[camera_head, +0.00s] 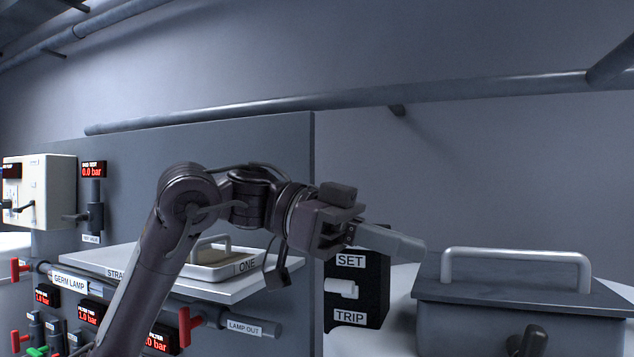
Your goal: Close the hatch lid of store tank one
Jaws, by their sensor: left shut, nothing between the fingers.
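A grey box (480,330) stands at the right on a pale surface. Its flat dark grey lid (520,296) lies across its top and carries a thick pale bar handle (515,253). My right gripper is not in view.
A black SET/TRIP switch box (371,290) is below my left gripper. A pale tray (205,271) with a handle sits on a labelled shelf (95,262) behind my left arm. Red levers (186,326) and a LAMP OUT pipe (265,330) are at lower left. A dark knob (532,341) fronts the grey box.

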